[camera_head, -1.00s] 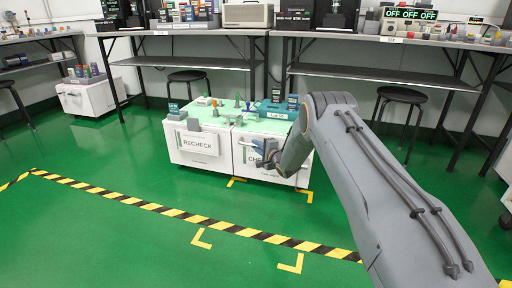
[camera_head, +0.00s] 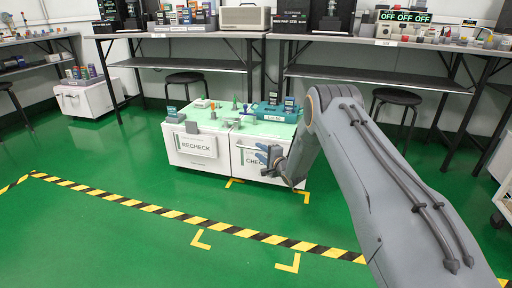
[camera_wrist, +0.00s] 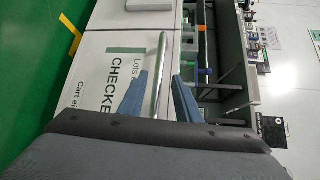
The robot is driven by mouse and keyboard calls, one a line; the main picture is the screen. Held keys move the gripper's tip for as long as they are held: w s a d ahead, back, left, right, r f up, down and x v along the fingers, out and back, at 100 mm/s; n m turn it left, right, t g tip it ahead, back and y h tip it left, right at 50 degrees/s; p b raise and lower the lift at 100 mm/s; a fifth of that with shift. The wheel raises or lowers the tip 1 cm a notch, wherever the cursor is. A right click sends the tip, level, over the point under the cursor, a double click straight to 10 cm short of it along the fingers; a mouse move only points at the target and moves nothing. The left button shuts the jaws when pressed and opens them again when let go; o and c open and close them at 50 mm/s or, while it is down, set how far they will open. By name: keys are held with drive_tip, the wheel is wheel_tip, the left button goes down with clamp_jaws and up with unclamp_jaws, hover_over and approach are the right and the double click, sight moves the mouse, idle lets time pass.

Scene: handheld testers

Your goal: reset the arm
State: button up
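My arm reaches from the lower right of the head view, and my gripper (camera_head: 268,156) is in front of the white CHECKED cart front (camera_head: 246,179). In the wrist view its two blue fingers (camera_wrist: 158,97) are spread apart. The upright metal bar handle (camera_wrist: 158,72) of the CHECKED front (camera_wrist: 103,75) shows between and beyond them. Nothing is seen held. I cannot tell whether the fingers touch the bar.
The RECHECK cart front (camera_head: 196,147) is beside it on the left. Small devices and a teal tray (camera_head: 272,112) stand on top. Workbenches (camera_head: 200,34) and black stools (camera_head: 398,97) are behind. Green floor (camera_head: 100,245) with a striped line lies clear in front.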

drive_tip(key=shift+p+v, duration=0.3)
drive_tip(key=shift+v, duration=0.8)
drive_tip(key=shift+w, duration=0.1)
